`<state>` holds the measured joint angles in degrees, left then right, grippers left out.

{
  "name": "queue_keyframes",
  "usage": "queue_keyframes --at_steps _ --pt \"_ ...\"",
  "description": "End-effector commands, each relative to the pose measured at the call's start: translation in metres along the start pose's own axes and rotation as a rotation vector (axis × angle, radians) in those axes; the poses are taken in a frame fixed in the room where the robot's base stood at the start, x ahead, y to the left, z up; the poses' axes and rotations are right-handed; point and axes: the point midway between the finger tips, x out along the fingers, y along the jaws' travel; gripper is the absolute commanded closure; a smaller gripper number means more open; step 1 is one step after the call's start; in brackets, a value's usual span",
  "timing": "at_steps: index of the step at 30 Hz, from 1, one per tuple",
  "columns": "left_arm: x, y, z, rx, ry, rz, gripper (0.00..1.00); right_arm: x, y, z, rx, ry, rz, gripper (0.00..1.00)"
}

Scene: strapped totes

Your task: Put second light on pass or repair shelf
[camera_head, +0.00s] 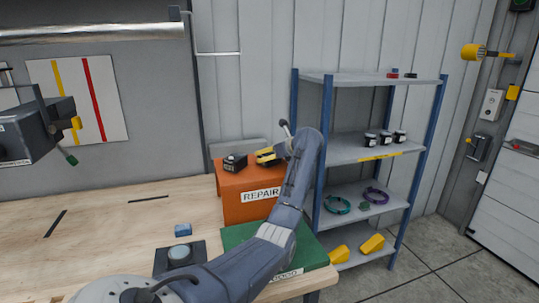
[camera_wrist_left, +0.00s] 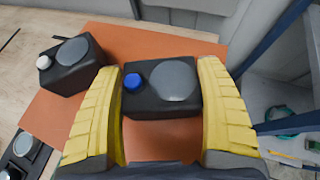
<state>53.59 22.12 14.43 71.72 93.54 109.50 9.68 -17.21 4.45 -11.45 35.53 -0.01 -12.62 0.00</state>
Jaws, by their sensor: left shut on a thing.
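My left gripper (camera_head: 268,156) is over the orange repair shelf (camera_head: 240,208), which has a white REPAIR label. In the left wrist view its yellow fingers (camera_wrist_left: 161,105) are shut on a black light (camera_wrist_left: 150,112) with a blue knob and a grey disc. That light is mostly hidden by the gripper in the head view, and I cannot tell whether it touches the orange top. A second black light (camera_head: 235,162), with a white knob in the wrist view (camera_wrist_left: 72,65), sits on the orange top to the left. The green shelf (camera_head: 245,233) is partly behind my arm. My right gripper is not in view.
A blue-posted rack (camera_head: 365,148) with small items stands close on the right. A black pad with a grey round button (camera_head: 179,254) and a small blue block (camera_head: 183,230) are on the wooden table (camera_head: 100,235). The table's left side is clear. A grey device (camera_head: 35,128) shows at far left.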

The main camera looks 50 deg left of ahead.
Motion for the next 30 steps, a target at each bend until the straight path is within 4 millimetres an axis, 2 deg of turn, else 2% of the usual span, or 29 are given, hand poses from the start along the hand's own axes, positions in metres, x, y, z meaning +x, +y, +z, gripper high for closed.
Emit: queue_keyframes --at_steps 3,4,9,20,23,30 --pt "0.001 0.000 -0.002 0.000 -0.001 0.000 0.75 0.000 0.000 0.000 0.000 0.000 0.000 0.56" --pt "0.001 0.000 -0.002 0.000 0.001 0.000 0.23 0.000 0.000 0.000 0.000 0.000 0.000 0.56" --pt "0.001 0.000 -0.002 0.001 0.001 0.000 0.03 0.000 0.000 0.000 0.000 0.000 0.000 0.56" --pt "0.000 0.000 0.001 0.000 0.000 0.000 0.02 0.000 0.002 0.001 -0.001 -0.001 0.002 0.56" --pt "-0.008 -0.001 0.000 0.000 0.001 -0.003 0.02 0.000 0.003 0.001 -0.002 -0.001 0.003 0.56" --pt "-0.048 -0.002 -0.001 -0.003 0.003 -0.005 0.02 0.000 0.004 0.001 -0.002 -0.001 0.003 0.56"
